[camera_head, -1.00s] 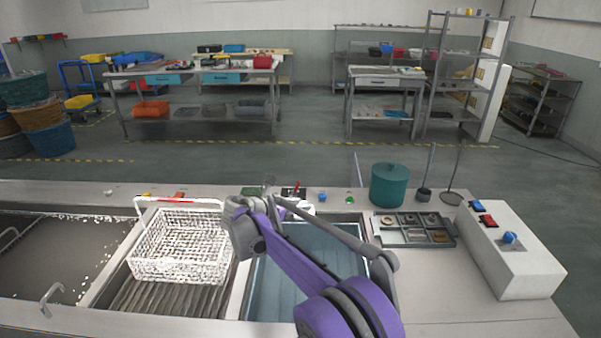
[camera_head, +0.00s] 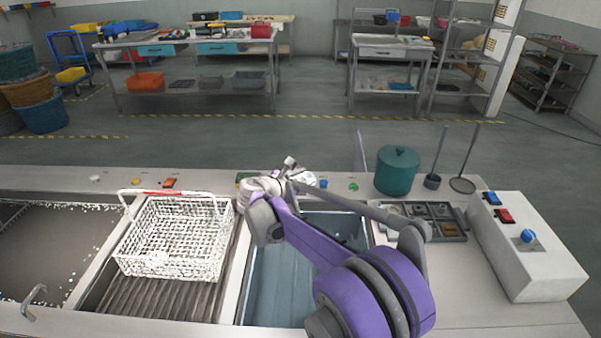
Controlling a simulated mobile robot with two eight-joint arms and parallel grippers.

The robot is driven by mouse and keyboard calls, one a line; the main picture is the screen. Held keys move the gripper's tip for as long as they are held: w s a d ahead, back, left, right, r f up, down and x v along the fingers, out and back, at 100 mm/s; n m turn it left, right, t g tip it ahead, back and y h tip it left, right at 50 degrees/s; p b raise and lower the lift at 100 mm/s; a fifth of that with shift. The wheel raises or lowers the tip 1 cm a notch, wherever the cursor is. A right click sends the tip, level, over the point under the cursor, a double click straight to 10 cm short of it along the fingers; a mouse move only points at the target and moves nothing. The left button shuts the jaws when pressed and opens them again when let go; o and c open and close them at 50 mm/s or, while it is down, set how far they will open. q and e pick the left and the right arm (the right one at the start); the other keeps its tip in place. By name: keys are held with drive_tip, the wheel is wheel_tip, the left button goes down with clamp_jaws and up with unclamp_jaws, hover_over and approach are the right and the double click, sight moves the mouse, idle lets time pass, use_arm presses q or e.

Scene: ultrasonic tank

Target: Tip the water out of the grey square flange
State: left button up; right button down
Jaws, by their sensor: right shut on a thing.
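My right arm reaches in from the bottom right, over the blue water tank (camera_head: 275,285). My right gripper (camera_head: 290,165) is at the tank's far edge, small and partly hidden by its own wrist. It is shut on a small light grey piece (camera_head: 290,160), which seems to be the grey square flange. Its outline is mostly hidden, so I cannot tell its tilt or whether water lies in it. My left gripper is not in view.
A white wire basket (camera_head: 172,240) stands over the ribbed drain section (camera_head: 150,302). Left is a dark tank (camera_head: 45,250) with foam specks. A parts tray (camera_head: 449,231), green lidded pot (camera_head: 397,171) and control box (camera_head: 528,255) stand to the right. The front-right counter is clear.

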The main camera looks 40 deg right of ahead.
sight(313, 191)
drive_tip(key=f+m+t+h+b, duration=0.1)
drive_tip(key=m+t, duration=0.1)
drive_tip(key=m, duration=0.2)
drive_tip(key=s+f+m+t+h+b, duration=0.1)
drive_tip(key=f+m, duration=0.1)
drive_tip(key=m, duration=0.2)
drive_tip(key=s+f+m+t+h+b, duration=0.1)
drive_tip(key=f+m+t, duration=0.1)
drive_tip(key=m, duration=0.2)
drive_tip(key=shift+s+d+f+m+t, duration=0.15)
drive_tip(key=shift+s+d+m+t, duration=0.15)
drive_tip(key=shift+m, duration=0.1)
idle(0.7)
